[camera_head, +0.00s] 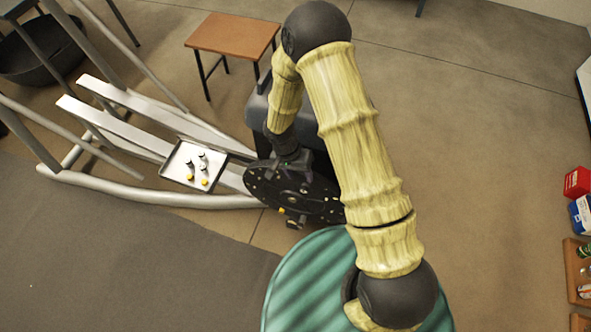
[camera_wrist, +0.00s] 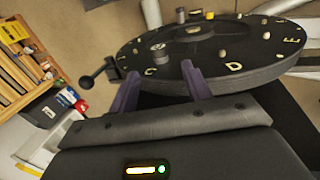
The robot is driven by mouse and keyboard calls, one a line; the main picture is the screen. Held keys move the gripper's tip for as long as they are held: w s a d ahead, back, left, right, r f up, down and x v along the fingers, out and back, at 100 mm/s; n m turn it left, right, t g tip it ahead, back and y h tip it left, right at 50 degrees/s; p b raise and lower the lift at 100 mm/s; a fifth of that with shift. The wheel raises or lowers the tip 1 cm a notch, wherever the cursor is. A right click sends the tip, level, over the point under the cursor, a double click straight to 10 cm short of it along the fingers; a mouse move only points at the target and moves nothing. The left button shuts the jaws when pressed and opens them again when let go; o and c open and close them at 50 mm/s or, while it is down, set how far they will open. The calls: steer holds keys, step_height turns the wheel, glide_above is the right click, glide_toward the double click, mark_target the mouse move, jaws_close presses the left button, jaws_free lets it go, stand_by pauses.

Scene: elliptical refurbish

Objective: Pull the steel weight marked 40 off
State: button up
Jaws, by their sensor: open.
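A black round disc (camera_head: 270,188) stands at the front of the grey machine; in the wrist view the disc (camera_wrist: 262,62) shows letters C, D and E along its edge. A grey cylinder (camera_wrist: 181,15) stands up on its far part, with other small metal pieces around it. I cannot read a 40 on any of them, so I cannot tell which is the marked weight.
A tray (camera_head: 168,170) with several small white and yellow pieces rests on the machine's rails. A black ball knob (camera_wrist: 87,86) sticks out beside the disc. A brown stool (camera_head: 232,34) stands behind. A green striped round surface (camera_head: 300,285) is in front.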

mark_target(304, 186)
steer(key=b+x, duration=0.3)
steer(key=x, duration=0.3)
steer(key=shift+f+b, duration=0.15)
steer(key=shift+b, duration=0.2)
steer(key=shift+c, duration=0.4)
jaws_close()
